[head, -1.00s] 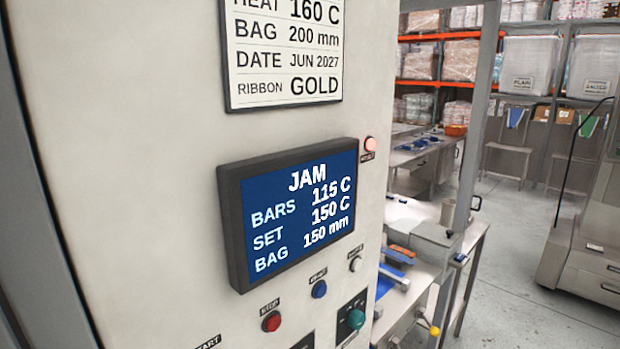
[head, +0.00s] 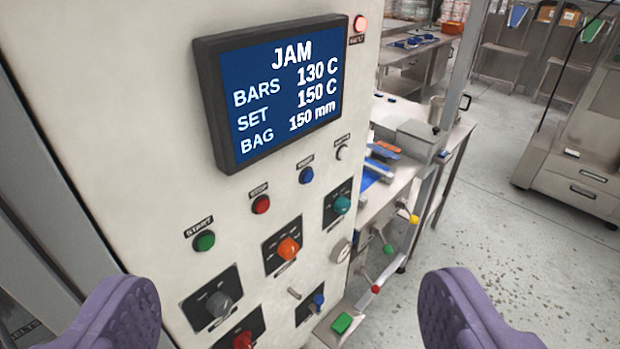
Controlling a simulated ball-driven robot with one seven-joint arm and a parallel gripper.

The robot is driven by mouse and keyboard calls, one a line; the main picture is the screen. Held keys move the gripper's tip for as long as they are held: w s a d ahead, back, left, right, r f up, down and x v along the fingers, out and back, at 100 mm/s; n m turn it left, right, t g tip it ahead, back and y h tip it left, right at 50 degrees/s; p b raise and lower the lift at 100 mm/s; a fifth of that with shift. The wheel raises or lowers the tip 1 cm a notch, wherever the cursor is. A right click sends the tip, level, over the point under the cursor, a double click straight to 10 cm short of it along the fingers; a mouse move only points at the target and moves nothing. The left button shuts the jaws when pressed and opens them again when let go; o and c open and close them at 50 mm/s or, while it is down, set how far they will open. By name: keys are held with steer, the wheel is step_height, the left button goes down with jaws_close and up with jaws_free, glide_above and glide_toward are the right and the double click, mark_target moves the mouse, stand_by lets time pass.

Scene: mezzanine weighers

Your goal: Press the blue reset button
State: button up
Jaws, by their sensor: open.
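The blue reset button (head: 306,175) is a small round button on the cream control panel, below the screen, with a small dark label above it. A red stop button (head: 261,204) and a green start button (head: 204,240) lie to its lower left, and a white button (head: 342,153) to its upper right. My gripper (head: 292,312) shows at the bottom as two purple fingers spread wide, with nothing between them. The fingers are apart from the blue button, lower in the picture and nearer to me.
The screen (head: 280,84) reads JAM, BARS 130 C, SET 150 C, BAG 150 mm. Orange (head: 289,249), teal (head: 342,205) and grey (head: 218,304) knobs sit lower on the panel. A steel bench stands right; speckled floor lies open beyond.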

steer(key=shift+c, duration=0.2)
jaws_close()
stand_by(1.4)
